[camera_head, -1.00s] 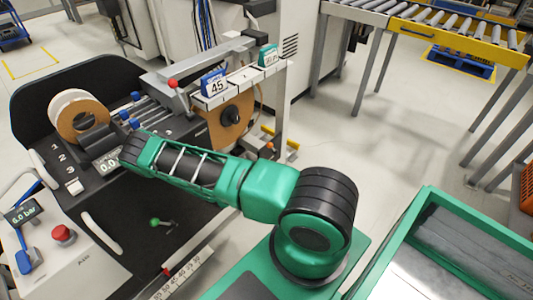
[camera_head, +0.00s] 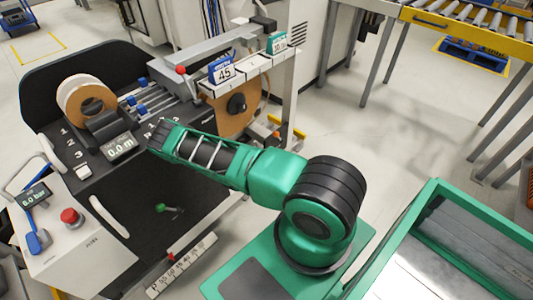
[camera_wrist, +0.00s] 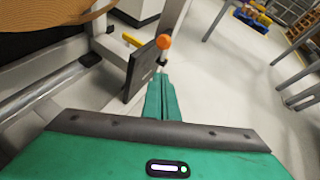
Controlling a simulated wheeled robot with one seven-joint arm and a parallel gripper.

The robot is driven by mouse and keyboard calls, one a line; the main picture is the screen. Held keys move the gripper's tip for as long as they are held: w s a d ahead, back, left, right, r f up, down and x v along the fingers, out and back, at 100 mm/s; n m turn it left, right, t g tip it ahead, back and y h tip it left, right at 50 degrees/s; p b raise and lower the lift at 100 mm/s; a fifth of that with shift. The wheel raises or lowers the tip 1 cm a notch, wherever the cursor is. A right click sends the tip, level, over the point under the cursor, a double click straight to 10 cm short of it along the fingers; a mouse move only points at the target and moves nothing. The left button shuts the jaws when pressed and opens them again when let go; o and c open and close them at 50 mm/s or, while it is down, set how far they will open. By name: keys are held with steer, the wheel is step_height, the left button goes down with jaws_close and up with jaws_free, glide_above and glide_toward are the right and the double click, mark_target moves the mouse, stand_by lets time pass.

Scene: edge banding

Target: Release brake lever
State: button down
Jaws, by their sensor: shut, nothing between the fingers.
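In the wrist view, my gripper (camera_wrist: 163,80) shows as two green fingers pressed together, shut and empty. A small lever with an orange ball knob (camera_wrist: 163,42) stands just beyond the fingertips. I take it for the brake lever. Whether the fingertips touch its stem is not clear. In the head view, an orange knob (camera_head: 277,134) shows beside the brown roll (camera_head: 236,108) on the machine. My green arm reaches left across the machine's front there, and my fingers are hidden from that view.
A dark plate (camera_wrist: 140,72) stands close left of the fingers, with the roll's edge (camera_wrist: 45,42) above left. The machine also has a red-knobbed lever (camera_head: 180,70) and a green-knobbed lever (camera_head: 160,208). A green-rimmed bin (camera_head: 437,190) stands right. Open floor lies behind the knob.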

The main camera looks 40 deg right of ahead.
steer(key=w+d, duration=0.3)
steer(key=d, duration=0.3)
steer(key=shift+w+d+f, duration=0.2)
steer(key=shift+w+d, duration=0.1)
steer(key=shift+w, duration=0.1)
steer(key=shift+a, duration=0.1)
